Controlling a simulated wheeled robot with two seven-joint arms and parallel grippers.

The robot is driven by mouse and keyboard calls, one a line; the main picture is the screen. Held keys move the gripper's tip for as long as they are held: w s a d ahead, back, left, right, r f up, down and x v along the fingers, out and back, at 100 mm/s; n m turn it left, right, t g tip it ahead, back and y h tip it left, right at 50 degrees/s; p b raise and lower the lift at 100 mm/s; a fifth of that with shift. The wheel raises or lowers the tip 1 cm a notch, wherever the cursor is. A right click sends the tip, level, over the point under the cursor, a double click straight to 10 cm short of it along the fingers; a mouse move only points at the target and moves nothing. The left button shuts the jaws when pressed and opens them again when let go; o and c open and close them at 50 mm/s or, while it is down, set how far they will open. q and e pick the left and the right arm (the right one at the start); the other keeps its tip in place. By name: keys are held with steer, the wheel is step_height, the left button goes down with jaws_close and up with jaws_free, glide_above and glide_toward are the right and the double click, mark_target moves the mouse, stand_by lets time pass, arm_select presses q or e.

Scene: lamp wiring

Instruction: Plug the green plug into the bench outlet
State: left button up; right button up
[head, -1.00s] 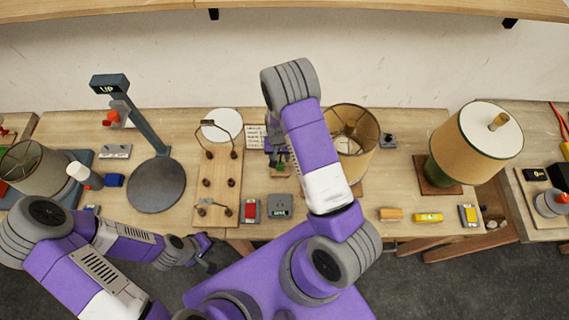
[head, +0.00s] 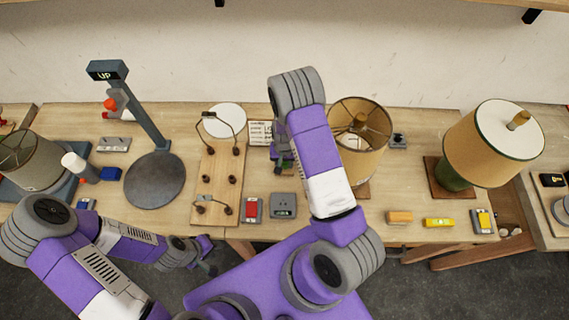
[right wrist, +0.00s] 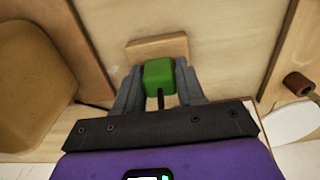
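The green plug (right wrist: 158,75) sits between the two fingers of my right gripper (right wrist: 159,88) in the right wrist view, with a finger against each side. A short dark cord shows on its near side. In the head view my right gripper (head: 281,163) is over the bench behind the grey box, partly hidden by my arm. A grey box with small dark openings (head: 283,205), which looks like the bench outlet, lies near the front edge. My left gripper (head: 208,259) is low, in front of the bench edge; its finger gap is unclear.
A wooden block (right wrist: 157,47) is just beyond the plug. A wooden board with pegs and wire (head: 219,190) lies left of the grey box, and a red-topped box (head: 251,210) is beside it. A shaded lamp (head: 360,128) stands close right of my right arm.

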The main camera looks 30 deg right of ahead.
steer(key=c, duration=0.4)
steer(key=shift+r+p, duration=1.75)
steer(key=shift+r, duration=0.8)
